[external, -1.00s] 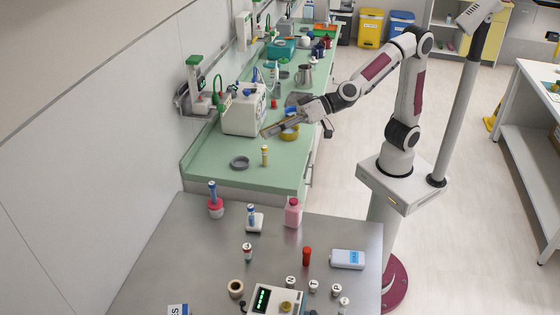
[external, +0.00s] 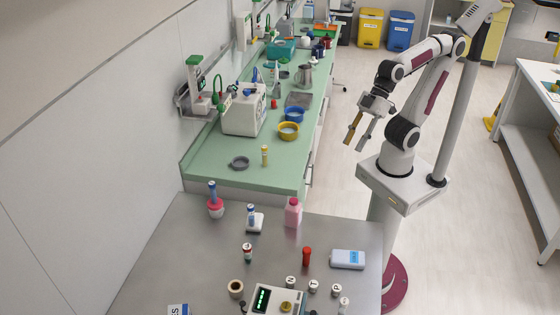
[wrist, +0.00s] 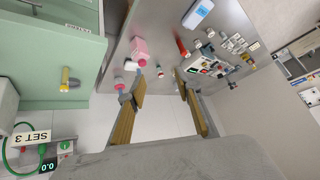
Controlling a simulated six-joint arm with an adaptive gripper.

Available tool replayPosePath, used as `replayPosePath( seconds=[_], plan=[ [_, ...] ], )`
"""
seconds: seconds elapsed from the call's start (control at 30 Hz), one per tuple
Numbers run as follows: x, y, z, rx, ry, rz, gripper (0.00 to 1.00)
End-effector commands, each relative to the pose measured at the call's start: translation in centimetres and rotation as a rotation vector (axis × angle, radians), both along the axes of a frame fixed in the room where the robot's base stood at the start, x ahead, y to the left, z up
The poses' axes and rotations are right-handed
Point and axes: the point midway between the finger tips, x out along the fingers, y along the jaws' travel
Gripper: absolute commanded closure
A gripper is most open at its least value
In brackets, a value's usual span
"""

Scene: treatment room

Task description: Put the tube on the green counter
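Several tubes are in view, and I cannot tell which one is meant.
A grey ring (external: 240,162), a yellow bowl (external: 288,136), a blue bowl (external: 294,115) and a white machine (external: 240,113) are on the counter. The counter's near end has free room.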

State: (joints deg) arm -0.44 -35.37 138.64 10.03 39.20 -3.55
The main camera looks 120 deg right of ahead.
Motion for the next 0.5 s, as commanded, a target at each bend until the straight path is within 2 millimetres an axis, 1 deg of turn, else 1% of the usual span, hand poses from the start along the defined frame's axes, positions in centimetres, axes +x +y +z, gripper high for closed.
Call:
replayPosePath(
  seconds=[0.03, 0.1, 0.2, 0.33, 0.5],
  plan=[
    [-1.6, -0.5, -0.7, -0.025, 0.027, 0.003, 0.66],
    [-3.6, -1.3, -1.7, -0.058, 0.072, 0.003, 0.66],
    [-5.9, -2.2, -2.8, -0.097, 0.12, 0.0, 0.66],
    [-7.5, -3.0, -3.6, -0.127, 0.157, -0.005, 0.66],
    [-8.0, -3.2, -3.8, -0.136, 0.168, -0.007, 0.66]
  ],
)
